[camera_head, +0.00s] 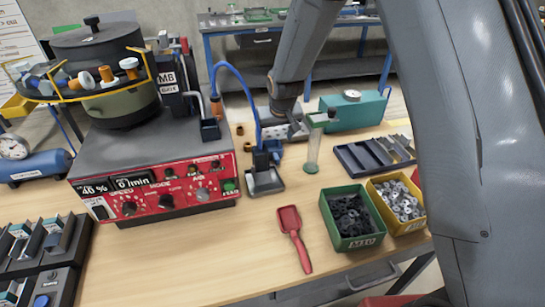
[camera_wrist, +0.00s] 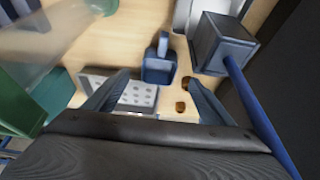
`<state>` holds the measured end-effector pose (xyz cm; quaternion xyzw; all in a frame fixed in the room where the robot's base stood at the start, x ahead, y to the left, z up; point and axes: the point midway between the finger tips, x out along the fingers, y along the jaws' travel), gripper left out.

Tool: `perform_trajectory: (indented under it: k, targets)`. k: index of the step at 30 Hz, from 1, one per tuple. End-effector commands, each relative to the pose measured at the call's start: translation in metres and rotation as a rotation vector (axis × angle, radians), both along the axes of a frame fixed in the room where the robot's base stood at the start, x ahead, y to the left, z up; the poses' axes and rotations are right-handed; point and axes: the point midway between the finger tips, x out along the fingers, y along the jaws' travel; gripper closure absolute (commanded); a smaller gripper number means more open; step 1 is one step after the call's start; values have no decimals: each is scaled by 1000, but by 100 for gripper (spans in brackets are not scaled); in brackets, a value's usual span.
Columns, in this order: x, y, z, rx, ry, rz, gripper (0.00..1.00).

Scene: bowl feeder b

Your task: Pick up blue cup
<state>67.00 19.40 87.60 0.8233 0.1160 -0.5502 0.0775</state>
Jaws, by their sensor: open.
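The small blue cup (camera_wrist: 158,68) stands on the wooden table in the upper middle of the wrist view, with a blue loop-like part at its top edge. In the head view a blue shape that looks like this cup (camera_head: 275,147) shows just behind the blue hose's end piece, partly hidden. My gripper (camera_wrist: 157,80) is open, its two dark fingers spread to either side of the cup's line in the wrist view. Nothing is between the fingers. In the head view my gripper (camera_head: 293,127) is above the table behind the cup, partly hidden by my arm.
A grey box on a blue hose (camera_wrist: 222,45) is close right of the cup. A clear tube with green ends (camera_head: 312,150) stands nearby. A perforated light plate (camera_wrist: 135,93) and small brass pieces (camera_wrist: 181,107) lie below. The red-fronted feeder (camera_head: 160,185) is left.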

Motion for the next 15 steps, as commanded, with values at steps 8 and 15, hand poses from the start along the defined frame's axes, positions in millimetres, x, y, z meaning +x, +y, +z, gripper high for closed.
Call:
perform_trajectory:
  k: [8, 15]
  targets:
    - [6, 1, -16, 0, 1, 0, 23]
    - [12, 3, -32, 0, 1, 0, 23]
